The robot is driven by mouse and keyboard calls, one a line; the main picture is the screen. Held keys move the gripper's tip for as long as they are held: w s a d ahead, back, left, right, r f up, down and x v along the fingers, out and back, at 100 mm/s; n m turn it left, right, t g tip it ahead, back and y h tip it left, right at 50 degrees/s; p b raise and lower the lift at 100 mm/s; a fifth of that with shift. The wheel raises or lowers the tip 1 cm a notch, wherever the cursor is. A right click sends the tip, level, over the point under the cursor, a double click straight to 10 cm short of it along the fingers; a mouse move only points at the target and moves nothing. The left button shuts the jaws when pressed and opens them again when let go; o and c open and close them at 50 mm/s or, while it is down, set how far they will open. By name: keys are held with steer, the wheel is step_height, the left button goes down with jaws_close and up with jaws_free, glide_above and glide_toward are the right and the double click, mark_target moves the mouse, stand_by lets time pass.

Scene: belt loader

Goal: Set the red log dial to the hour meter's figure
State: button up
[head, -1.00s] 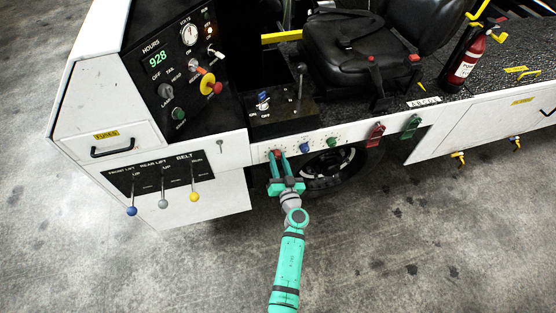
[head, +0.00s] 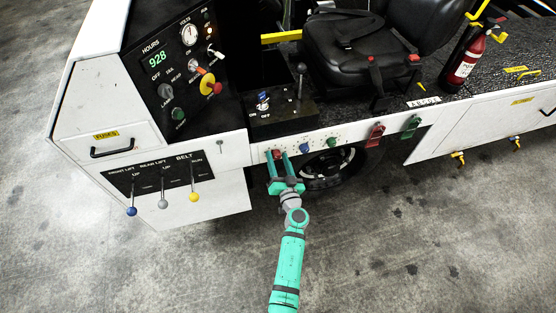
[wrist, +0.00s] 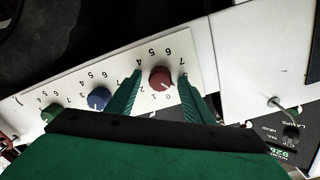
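The red dial (head: 277,154) is at the left end of the white strip on the loader's side. In the wrist view the red dial (wrist: 160,78) sits between my two fingers, with figures printed around it that appear inverted. My gripper (head: 278,158) is open, one finger on each side of the dial; narrow gaps seem to show between fingers and dial in the wrist view (wrist: 161,76). A small pale mark shows on the dial's lower edge, but its exact setting is hard to read. The hour meter (head: 157,60) shows 928 in green digits.
A blue dial (head: 304,148) and a green dial (head: 332,143) are to the right on the same strip. Red (head: 376,130) and green (head: 412,123) latches are farther right. Blue, grey and yellow levers (head: 194,196) stick out at the lower left. The floor in front is clear.

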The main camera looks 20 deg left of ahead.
steer(key=shift+s, duration=0.1)
steer(key=v, duration=1)
steer(key=shift+s+d, duration=0.25)
steer(key=shift+s, duration=0.05)
steer(key=s+d+r+h, duration=0.3)
steer(key=s+d+r, duration=0.1)
steer(key=s, duration=0.8)
steer(key=s+d+r+h, duration=0.3)
steer(key=s+d+r, duration=0.1)
steer(key=s, duration=0.8)
steer(key=s+d+r+m+h, duration=0.1)
steer(key=s+d+r+h, duration=0.2)
steer(key=s, duration=0.9)
step_height(320, 180, up, 2)
steer(key=d, duration=0.2)
steer(key=shift+d+h, duration=0.3)
steer(key=shift+d, duration=0.1)
